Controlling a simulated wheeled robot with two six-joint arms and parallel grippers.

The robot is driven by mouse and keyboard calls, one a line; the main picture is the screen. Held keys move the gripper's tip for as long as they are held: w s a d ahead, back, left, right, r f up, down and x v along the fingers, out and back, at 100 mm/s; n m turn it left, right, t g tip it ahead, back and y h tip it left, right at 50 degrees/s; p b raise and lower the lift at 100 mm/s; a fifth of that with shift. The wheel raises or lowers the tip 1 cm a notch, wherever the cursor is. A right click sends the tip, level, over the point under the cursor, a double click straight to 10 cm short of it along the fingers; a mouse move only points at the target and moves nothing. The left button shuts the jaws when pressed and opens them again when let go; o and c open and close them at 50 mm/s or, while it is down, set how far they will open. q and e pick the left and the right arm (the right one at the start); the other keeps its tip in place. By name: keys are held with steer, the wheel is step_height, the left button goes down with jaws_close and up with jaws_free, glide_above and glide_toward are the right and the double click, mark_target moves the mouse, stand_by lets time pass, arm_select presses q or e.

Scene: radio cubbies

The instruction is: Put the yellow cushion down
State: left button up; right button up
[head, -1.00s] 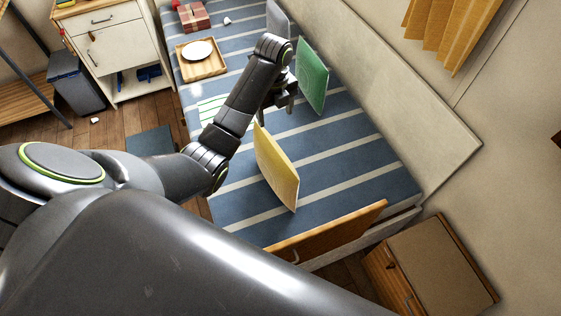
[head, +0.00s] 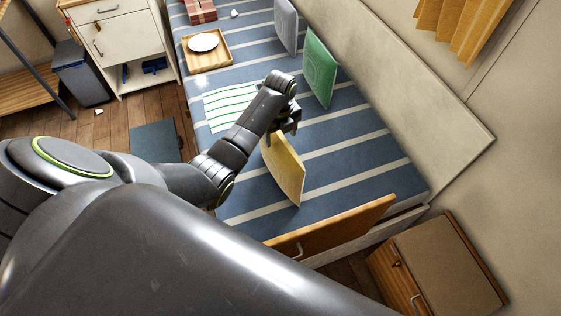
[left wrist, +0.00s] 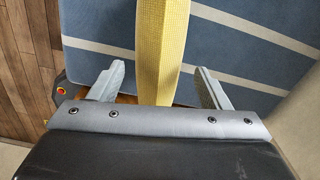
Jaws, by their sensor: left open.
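The yellow cushion (head: 284,170) stands on its edge on the blue-and-white striped bed (head: 350,185), near its wooden footboard. My left gripper (head: 290,120) is at the cushion's top end in the head view, partly covering it. In the left wrist view my left gripper (left wrist: 161,85) is open, with the yellow cushion (left wrist: 161,40) between its two fingers. Gaps show on both sides, so the fingers appear clear of it. My right gripper is not in view.
A green cushion (head: 320,68) and a grey cushion (head: 286,25) stand along the bed's wall side. A wooden tray (head: 222,62) with a white plate and a green-striped cloth (head: 222,108) lie on the bed. The wooden footboard (head: 340,225) rises close by. Striped bed surface right of the yellow cushion is clear.

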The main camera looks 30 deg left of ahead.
mark_target(280, 137)
arm_select(q)
steer(key=shift+f, duration=1.6)
steer(key=shift+s, duration=0.1)
steer(key=shift+c, duration=0.2)
steer(key=shift+r, duration=0.1)
jaws_close()
